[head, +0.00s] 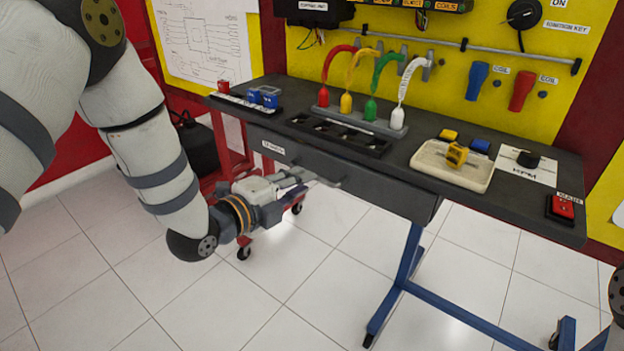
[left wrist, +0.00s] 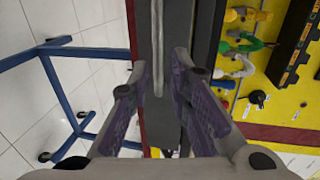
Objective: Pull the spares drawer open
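The spares drawer (head: 385,192) is a dark grey drawer under the bench top, with a small white label at its left end. Its front looks flush with the bench, so it appears shut. A grey bar handle (head: 328,181) runs along the front, and it also shows in the left wrist view (left wrist: 157,45). My left gripper (head: 303,180) is at the drawer front by the handle. In the left wrist view its fingers (left wrist: 158,85) are apart, with the handle lined up between them; contact cannot be told. My right gripper is out of view.
The bench top (head: 400,160) carries a cream tray (head: 430,167), a black slotted rack (head: 340,137) and a red switch (head: 562,207). A blue bench leg (head: 408,260) stands below. A red wheeled stand (head: 230,150) is behind my left arm. The front floor is clear.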

